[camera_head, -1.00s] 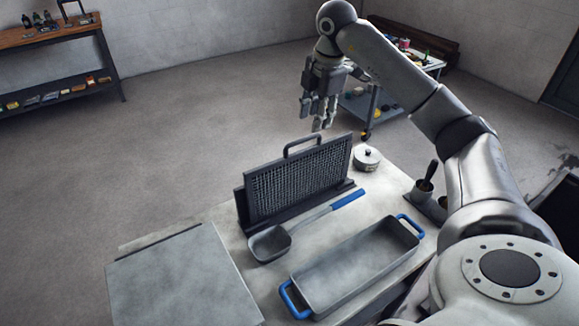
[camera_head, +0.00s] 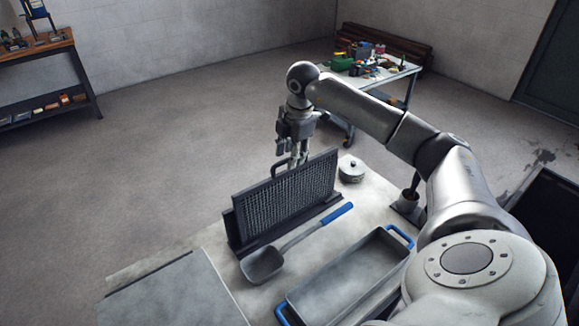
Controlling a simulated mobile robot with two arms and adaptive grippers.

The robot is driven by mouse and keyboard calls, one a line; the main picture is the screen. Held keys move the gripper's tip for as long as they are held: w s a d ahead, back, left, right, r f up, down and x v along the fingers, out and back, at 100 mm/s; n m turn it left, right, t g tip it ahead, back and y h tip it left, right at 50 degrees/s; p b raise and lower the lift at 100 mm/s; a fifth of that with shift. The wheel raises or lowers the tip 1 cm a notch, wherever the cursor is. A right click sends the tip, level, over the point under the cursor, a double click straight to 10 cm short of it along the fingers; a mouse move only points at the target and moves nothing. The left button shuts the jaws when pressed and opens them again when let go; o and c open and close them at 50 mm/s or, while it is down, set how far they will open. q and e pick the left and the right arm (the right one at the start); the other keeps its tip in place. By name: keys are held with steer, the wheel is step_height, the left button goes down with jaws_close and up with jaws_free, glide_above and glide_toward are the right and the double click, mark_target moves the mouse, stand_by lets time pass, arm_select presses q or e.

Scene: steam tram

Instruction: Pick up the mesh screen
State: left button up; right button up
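The mesh screen (camera_head: 290,204) is a dark framed grid standing upright in a dark slotted stand (camera_head: 262,240) on the worktable. Its dark loop handle (camera_head: 273,167) rises from the top edge. My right gripper (camera_head: 292,158) points down just behind and above the top edge, close to the handle. Its fingers look apart, with nothing seen between them. The handle and screen partly overlap the fingertips, so I cannot tell whether they touch the handle. My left gripper is out of view.
A blue-handled scoop (camera_head: 265,264) lies in front of the stand. A grey tray with blue handles (camera_head: 300,293) is nearer. A round lidded tin (camera_head: 351,171) and a dark cup (camera_head: 408,199) are to the right. A flat grey plate (camera_head: 175,295) lies front left.

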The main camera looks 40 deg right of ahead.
steer(key=shift+w+f, duration=0.2)
steer(key=shift+f, duration=1.05)
steer(key=shift+r, duration=0.1)
jaws_close()
steer(key=shift+w+d, duration=0.1)
